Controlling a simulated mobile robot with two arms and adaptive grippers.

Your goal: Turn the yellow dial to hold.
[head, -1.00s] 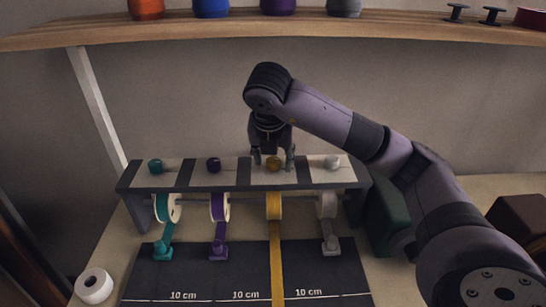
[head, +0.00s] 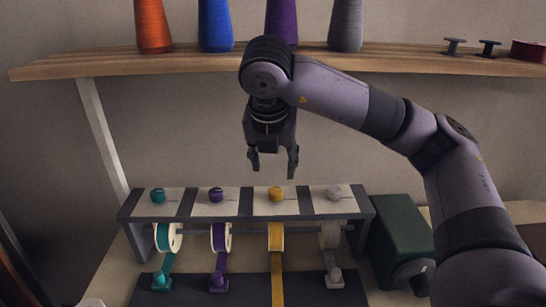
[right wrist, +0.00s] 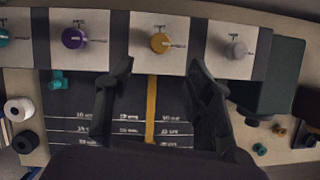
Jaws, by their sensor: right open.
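The yellow dial (head: 276,193) sits on a white plate on top of the ribbon rack, between the purple dial (head: 216,194) and the grey dial (head: 334,192). In the right wrist view the yellow dial (right wrist: 160,43) has a small pointer toward the right; its marks are too small to read. My right gripper (head: 272,172) hangs above the yellow dial, apart from it, with its fingers spread and empty. In the right wrist view its fingers (right wrist: 160,72) frame the yellow ribbon (right wrist: 151,110). My left gripper is not seen.
The teal dial (head: 157,195) is at the rack's left end. A shelf (head: 400,62) with several thread cones runs above and behind my right arm. A dark green box (head: 402,228) stands right of the rack. A white roll (right wrist: 19,110) lies at the left.

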